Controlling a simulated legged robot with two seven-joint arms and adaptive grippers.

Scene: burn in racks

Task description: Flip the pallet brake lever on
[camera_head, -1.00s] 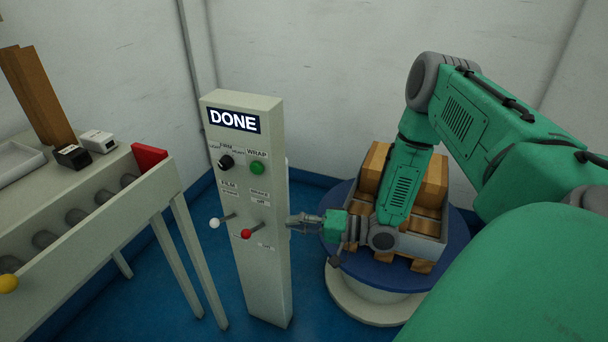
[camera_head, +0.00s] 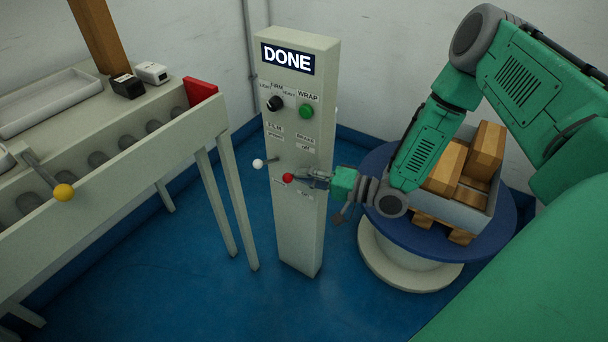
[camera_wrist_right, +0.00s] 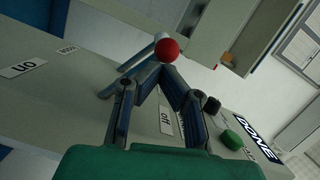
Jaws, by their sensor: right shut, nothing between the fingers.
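The brake lever has a red knob (camera_head: 288,178) and sits on the grey control post (camera_head: 299,225), between the upper "off" label and the lower label. My right gripper (camera_head: 302,176) is shut and empty, its fingertips just right of the red knob in the head view. In the right wrist view the red knob (camera_wrist_right: 167,50) shows just beyond the closed fingertips (camera_wrist_right: 158,70); whether they touch it I cannot tell. That view also shows the "on" label (camera_wrist_right: 22,68) at left and the "off" label (camera_wrist_right: 166,121) behind the fingers. My left gripper is out of view.
A white-knobbed film lever (camera_head: 258,163) is close left of the red knob. A black dial (camera_head: 274,103) and green button (camera_head: 306,111) are above, under a "DONE" display (camera_head: 288,58). A blue turntable (camera_head: 385,225) with a loaded pallet stands right, a roller conveyor (camera_head: 120,190) left.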

